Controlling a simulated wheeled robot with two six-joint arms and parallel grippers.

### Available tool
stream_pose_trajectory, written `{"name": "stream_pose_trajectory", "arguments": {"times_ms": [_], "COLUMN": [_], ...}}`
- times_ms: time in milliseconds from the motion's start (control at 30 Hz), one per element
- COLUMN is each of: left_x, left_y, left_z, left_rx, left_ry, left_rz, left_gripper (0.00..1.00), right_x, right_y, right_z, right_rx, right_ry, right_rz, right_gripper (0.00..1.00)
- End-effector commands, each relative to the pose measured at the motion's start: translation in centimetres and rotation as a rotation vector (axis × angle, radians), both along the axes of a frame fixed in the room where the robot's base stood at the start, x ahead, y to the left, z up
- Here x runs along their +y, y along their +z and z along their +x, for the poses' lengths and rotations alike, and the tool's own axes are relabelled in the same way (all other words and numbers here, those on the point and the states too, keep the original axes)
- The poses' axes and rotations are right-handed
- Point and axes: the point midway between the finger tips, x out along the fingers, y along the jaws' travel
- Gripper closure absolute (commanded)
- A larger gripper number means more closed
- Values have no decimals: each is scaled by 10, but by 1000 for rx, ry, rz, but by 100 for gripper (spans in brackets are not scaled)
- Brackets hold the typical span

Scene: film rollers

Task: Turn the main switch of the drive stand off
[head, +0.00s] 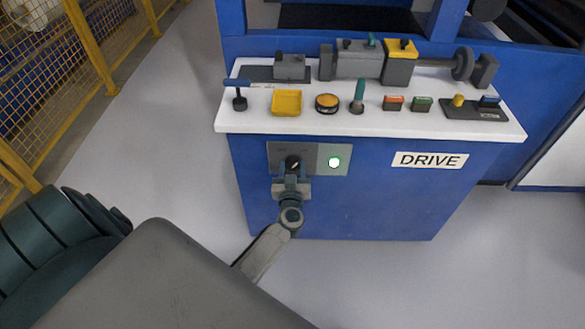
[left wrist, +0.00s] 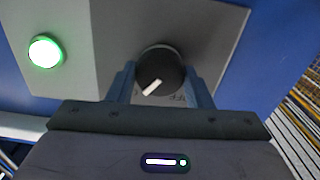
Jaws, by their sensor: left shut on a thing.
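The main switch (head: 293,162) is a black rotary knob on a grey plate (head: 313,149) on the front of the blue drive stand (head: 375,200). In the left wrist view the knob (left wrist: 158,72) has a white pointer mark, slanted toward the lower left. A round lamp (head: 334,162) beside the knob glows green; it also shows in the left wrist view (left wrist: 45,51). My left gripper (head: 292,175) is at the knob, its two fingers on either side of it, shut on it. Lettering under the knob is partly hidden. My right gripper is not in view.
A yellow mesh fence (head: 85,45) stands at the left. The grey floor between is clear.

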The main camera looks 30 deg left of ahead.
Motion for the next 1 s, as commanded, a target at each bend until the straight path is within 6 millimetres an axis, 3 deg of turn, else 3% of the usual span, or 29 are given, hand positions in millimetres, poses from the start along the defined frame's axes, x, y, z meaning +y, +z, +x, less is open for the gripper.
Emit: {"name": "stream_pose_trajectory", "arguments": {"times_ms": [267,700,1000], "left_x": [0,0,0], "left_y": [1,1,0], "left_z": [0,0,-1], "left_rx": [-25,-199,-349], "left_ry": [0,0,0], "left_rz": [-41,-326,-570], "left_gripper": [77,77,77], "right_x": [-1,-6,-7], "right_y": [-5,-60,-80], "right_z": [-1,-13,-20], "right_rx": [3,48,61], "right_ry": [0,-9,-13], "right_rz": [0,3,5], "right_gripper": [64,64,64]}}
